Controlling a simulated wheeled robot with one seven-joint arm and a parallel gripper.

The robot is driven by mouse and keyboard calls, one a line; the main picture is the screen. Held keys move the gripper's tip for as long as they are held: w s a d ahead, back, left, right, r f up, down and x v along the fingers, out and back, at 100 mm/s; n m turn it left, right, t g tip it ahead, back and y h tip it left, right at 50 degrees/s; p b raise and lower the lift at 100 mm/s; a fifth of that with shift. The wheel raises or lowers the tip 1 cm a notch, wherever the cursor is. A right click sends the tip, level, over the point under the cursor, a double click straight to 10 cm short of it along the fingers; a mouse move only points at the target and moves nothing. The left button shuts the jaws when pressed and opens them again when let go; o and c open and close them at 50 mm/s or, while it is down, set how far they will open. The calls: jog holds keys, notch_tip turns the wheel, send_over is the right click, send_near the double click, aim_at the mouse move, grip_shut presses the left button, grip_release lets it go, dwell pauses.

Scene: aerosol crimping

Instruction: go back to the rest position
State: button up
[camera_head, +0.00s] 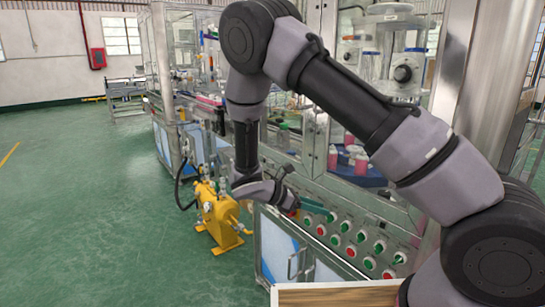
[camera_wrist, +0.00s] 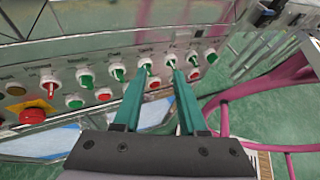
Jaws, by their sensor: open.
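My gripper (camera_wrist: 159,76) shows in the wrist view as two teal fingers, apart, with nothing between them. The fingers point toward a control panel (camera_wrist: 125,48) with green and red buttons and switches. In the head view my arm reaches over from the right and bends down, with my gripper (camera_head: 286,192) beside the left end of the panel (camera_head: 385,232).
A yellow pump-like unit (camera_head: 217,212) stands on the green floor left of the panel. The glass-walled machine (camera_head: 300,125) rises behind my arm. A red emergency button (camera_wrist: 32,115) and pink tubing (camera_wrist: 250,85) show in the wrist view. Open floor (camera_head: 85,200) lies left.

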jog(key=s+d+r+m+t+y, duration=0.1)
jog(key=s+d+r+m+y, duration=0.2)
jog(key=s+r+m+y, duration=0.2)
jog(key=s+d+r+m+t+y, duration=0.2)
jog(key=s+d+r+m+y, duration=0.2)
jog(key=r+m, duration=0.7)
jog(key=s+d+r+m+t+y, duration=0.2)
jog(key=s+r+m+y, duration=0.3)
jog(key=r, duration=1.4)
jog(key=s+d+m, duration=0.1)
jog(key=m, duration=0.3)
jog(key=shift+d+y, duration=0.4)
jog(key=shift+d, duration=0.1)
